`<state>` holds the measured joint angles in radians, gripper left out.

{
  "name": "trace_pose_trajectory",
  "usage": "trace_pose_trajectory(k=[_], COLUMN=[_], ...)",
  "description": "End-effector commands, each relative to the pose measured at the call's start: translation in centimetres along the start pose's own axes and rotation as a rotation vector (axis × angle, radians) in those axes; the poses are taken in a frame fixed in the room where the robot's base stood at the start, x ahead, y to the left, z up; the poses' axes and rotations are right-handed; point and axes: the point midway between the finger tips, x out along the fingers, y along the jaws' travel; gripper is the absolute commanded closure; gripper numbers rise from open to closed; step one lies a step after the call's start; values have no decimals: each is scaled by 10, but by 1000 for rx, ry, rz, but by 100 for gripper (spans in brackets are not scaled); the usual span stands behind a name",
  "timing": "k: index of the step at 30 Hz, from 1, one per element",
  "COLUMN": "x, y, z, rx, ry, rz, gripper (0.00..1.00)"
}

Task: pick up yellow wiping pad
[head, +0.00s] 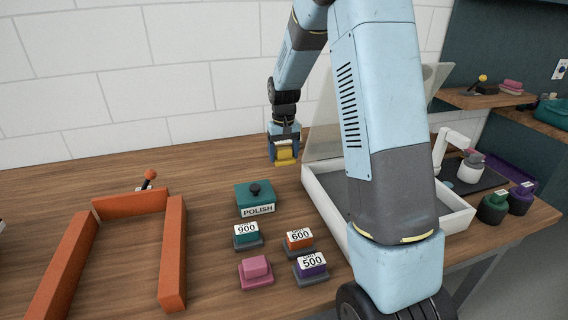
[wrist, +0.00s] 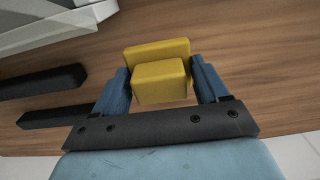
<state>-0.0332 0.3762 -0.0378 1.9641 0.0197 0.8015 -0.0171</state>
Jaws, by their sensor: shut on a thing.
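The yellow wiping pad (wrist: 158,56) has a wide flat base and a smaller yellow block (wrist: 159,83) on top as a grip. In the wrist view the two blue fingers of my gripper (wrist: 161,88) stand on either side of the block, shut on it. In the head view my gripper (head: 284,150) points down at the back of the wooden table near the wall, with the yellow pad (head: 285,154) between its fingers. I cannot tell whether the pad touches the table.
A white open tray with a clear raised lid (head: 316,187) stands right of my gripper. A teal POLISH block (head: 256,197), blocks marked 900 (head: 246,235), 600 (head: 299,239) and 500 (head: 311,265), and a pink block (head: 256,270) stand in front. An orange U-shaped frame (head: 172,250) is at left.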

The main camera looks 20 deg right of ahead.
Motion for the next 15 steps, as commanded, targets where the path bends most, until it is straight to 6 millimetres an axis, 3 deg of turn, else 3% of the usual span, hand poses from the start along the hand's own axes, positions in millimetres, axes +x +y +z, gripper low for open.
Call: trace_pose_trajectory(k=[1,9,15], x=[-15,-80,-114], y=[0,0,0], z=[-1,0,0], rx=[0,0,0], ry=[6,5,3], rz=[0,0,0], gripper=[62,62,62])
